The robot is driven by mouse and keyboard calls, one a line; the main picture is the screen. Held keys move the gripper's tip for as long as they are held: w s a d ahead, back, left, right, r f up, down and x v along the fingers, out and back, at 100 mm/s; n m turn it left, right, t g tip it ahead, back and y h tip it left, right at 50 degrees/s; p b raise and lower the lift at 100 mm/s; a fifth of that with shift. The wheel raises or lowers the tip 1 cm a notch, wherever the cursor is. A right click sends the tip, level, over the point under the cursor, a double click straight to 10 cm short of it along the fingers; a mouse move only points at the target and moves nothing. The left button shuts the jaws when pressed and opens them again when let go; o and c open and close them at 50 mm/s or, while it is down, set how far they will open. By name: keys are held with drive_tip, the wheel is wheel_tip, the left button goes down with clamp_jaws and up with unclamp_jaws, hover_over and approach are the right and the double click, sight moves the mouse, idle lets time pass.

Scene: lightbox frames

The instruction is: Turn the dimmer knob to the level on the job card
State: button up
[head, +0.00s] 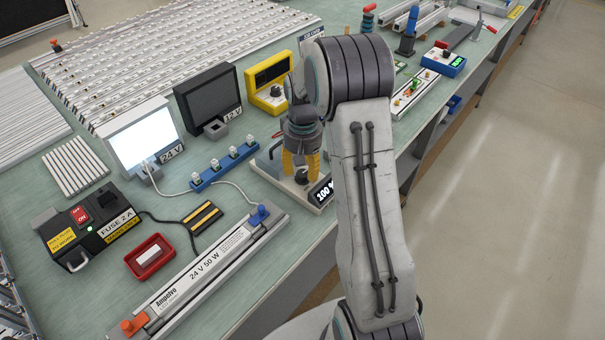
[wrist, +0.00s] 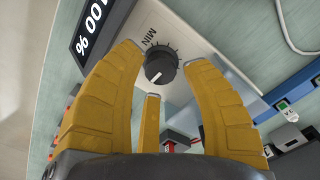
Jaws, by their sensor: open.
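The dimmer is a pale box (head: 262,168) at the bench's front edge. Its black display (head: 321,193) reads 100 %, also seen in the wrist view (wrist: 90,30). The round black knob (wrist: 161,67) has a white pointer line and a tick scale with a MIN mark. In the head view the knob (head: 301,177) shows between the yellow fingers. My gripper (head: 301,172) points down over it. In the wrist view my gripper (wrist: 162,58) is open, fingers around the knob with gaps visible. A card (head: 311,34) at the back is partly hidden by my arm; its level is unreadable.
A lit 24 V panel (head: 141,135), a dark 12 V panel (head: 210,97) and a yellow meter (head: 268,82) stand behind. A blue connector strip (head: 224,166) lies left of the dimmer. A 24 V 50 W bar (head: 212,265) and fuse box (head: 88,222) lie front left.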

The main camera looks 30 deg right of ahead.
drive_tip(key=shift+f, duration=1.25)
drive_tip(key=shift+o, duration=0.2)
drive_tip(key=shift+s, duration=0.1)
clamp_jaws()
